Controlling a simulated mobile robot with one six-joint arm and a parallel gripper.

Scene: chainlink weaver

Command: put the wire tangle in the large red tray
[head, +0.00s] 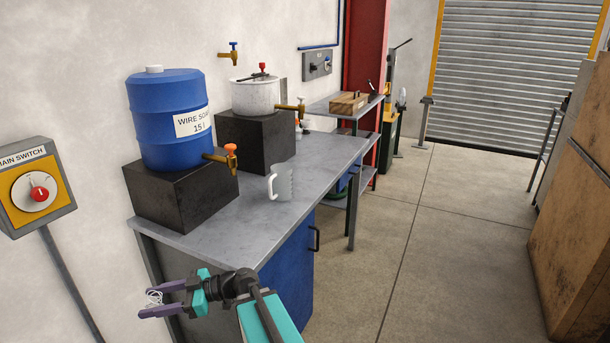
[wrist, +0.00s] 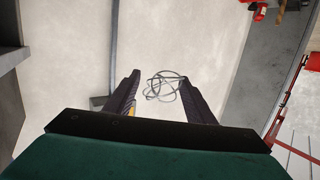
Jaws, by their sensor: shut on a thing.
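My gripper (head: 145,300) is at the lower left of the head view, in front of the near end of the metal bench. Its two purple fingers are shut on the wire tangle (head: 154,297), a small loose bundle of thin pale wire. In the wrist view the wire tangle (wrist: 162,86) shows as grey loops between the fingertips of my gripper (wrist: 160,78), reaching a little past them. The large red tray cannot be made out in either view.
The metal bench (head: 235,218) carries a blue drum (head: 165,100) on a black block, a white pot (head: 255,97) and a grey jug (head: 280,184). Open floor (head: 430,235) lies right of the bench, beside a brown panel (head: 580,210).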

